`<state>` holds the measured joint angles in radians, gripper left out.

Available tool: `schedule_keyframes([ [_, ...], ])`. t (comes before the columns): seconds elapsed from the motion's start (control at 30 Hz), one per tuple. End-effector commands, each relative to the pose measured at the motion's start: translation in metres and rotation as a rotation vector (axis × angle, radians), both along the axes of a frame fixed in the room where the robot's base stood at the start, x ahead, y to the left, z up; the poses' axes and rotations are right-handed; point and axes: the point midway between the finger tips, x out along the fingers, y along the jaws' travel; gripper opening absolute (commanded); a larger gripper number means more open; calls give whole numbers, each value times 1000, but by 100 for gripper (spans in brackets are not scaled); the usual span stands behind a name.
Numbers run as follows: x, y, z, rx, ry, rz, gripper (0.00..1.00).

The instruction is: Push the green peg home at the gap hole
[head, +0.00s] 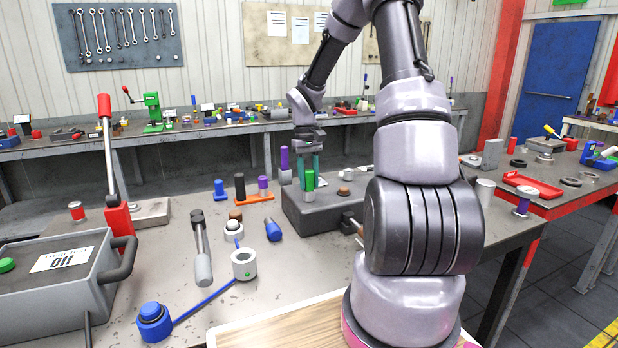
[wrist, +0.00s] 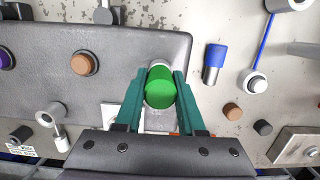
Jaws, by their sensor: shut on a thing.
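The green peg (head: 310,181) stands upright at the grey block (head: 335,215) in the head view. In the wrist view the peg (wrist: 160,92) is between the two teal fingers of my gripper (wrist: 160,74). My gripper (head: 309,166) is shut on the peg from above. A pale round rim shows just behind the peg in the wrist view, near the end of the block (wrist: 95,65). The peg and fingers hide the hole, so I cannot tell how deep the peg sits.
A purple peg (head: 285,165) and a brown peg (head: 343,191) stand on the block. Left of it are a black peg (head: 240,186), an orange base (head: 254,199) and a blue cylinder (head: 273,229). A red-handled lever (head: 109,150) rises at the left. The bench front is partly clear.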

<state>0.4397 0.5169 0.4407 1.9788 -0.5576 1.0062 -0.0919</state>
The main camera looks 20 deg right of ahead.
Motion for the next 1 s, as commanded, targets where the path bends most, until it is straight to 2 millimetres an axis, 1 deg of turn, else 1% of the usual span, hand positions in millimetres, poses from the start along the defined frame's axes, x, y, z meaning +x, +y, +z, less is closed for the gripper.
schedule_keyframes([
  [0.1, 0, 0, -3, 0, 0, 1, 0],
  [0.13, 0, 0, -3, 0, 0, 1, 42],
  [0.17, 0, 0, -3, 0, 0, 1, 54],
  [0.2, 0, 0, -3, 0, 0, 1, 69],
  [0.23, 0, 0, -3, 0, 0, 1, 73],
  [0.53, 0, 0, -2, 0, 0, 0, 73],
  [0.63, 1, 0, 4, -1, -1, 0, 73],
  [0.77, 5, 0, 25, -2, -5, 0, 73],
  [1.0, 12, 0, 73, -2, -4, 0, 73],
])
